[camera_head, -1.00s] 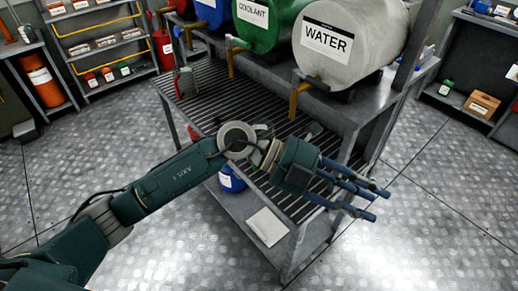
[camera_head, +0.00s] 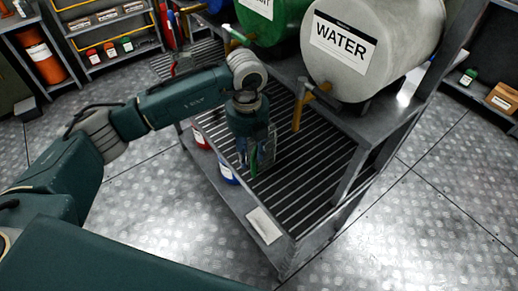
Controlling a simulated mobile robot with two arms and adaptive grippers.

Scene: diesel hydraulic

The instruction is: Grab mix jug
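My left gripper (camera_head: 250,152) hangs down over the slatted grate (camera_head: 312,158) of the dispensing bench, in front of the white water tank. A small, clear-looking thing with pale and green edges (camera_head: 266,148) shows at its fingers; it may be the mix jug, but the wrist and fingers cover most of it. I cannot tell whether the fingers touch it or how far they are closed. My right gripper is out of view.
The water tank (camera_head: 365,50) with its brown tap (camera_head: 299,105) stands just right of the gripper. A green tank (camera_head: 275,18) is behind. Floor is clear at right.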

